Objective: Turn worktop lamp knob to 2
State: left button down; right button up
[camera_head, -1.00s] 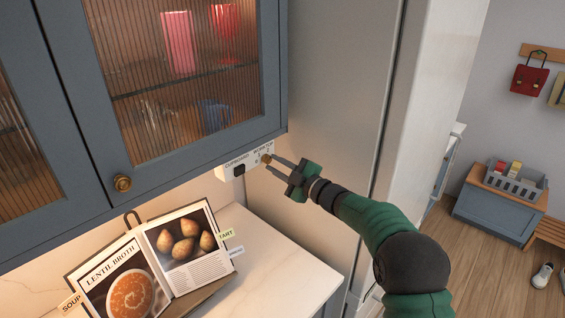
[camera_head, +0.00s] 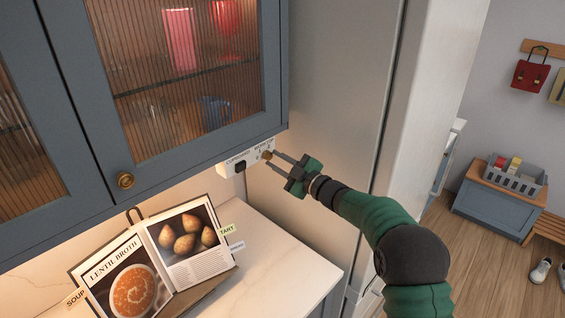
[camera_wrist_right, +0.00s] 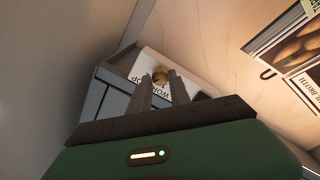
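The worktop lamp knob (camera_head: 267,155) is a small brass knob on a white switch panel (camera_head: 232,169) under the blue-grey wall cabinet. In the right wrist view the knob (camera_wrist_right: 161,75) sits between the tips of my two fingers. My right gripper (camera_head: 274,158) is open, with its fingertips at the knob, one on each side. I cannot tell whether the fingers touch it. The dial numbers are too small to read. My left gripper is not in view.
The cabinet's glazed door (camera_head: 187,75) hangs directly above the panel. A tall grey panel (camera_head: 335,90) stands close to the right. An open cookbook (camera_head: 185,240) stands on the pale worktop (camera_head: 285,262) below, and the worktop's right part is clear.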

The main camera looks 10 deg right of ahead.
jog(key=shift+o, duration=1)
jog(key=shift+w+a+r, duration=0.2)
jog(key=shift+a+r, duration=0.25)
jog(key=shift+r, duration=0.25)
jog(key=shift+w+a+f, duration=0.4)
jog(key=shift+w+f, duration=0.15)
jog(key=shift+w, duration=0.1)
jog(key=shift+s, duration=0.3)
jog(key=shift+d+f, duration=0.1)
jog(key=shift+d, duration=0.2)
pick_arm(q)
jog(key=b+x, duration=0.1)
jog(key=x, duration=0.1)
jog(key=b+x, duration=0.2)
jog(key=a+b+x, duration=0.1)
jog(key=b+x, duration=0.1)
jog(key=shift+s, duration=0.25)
pick_arm(e)
jog(key=v, duration=1.6)
jog(key=shift+s, duration=0.3)
jog(key=shift+d, duration=0.15)
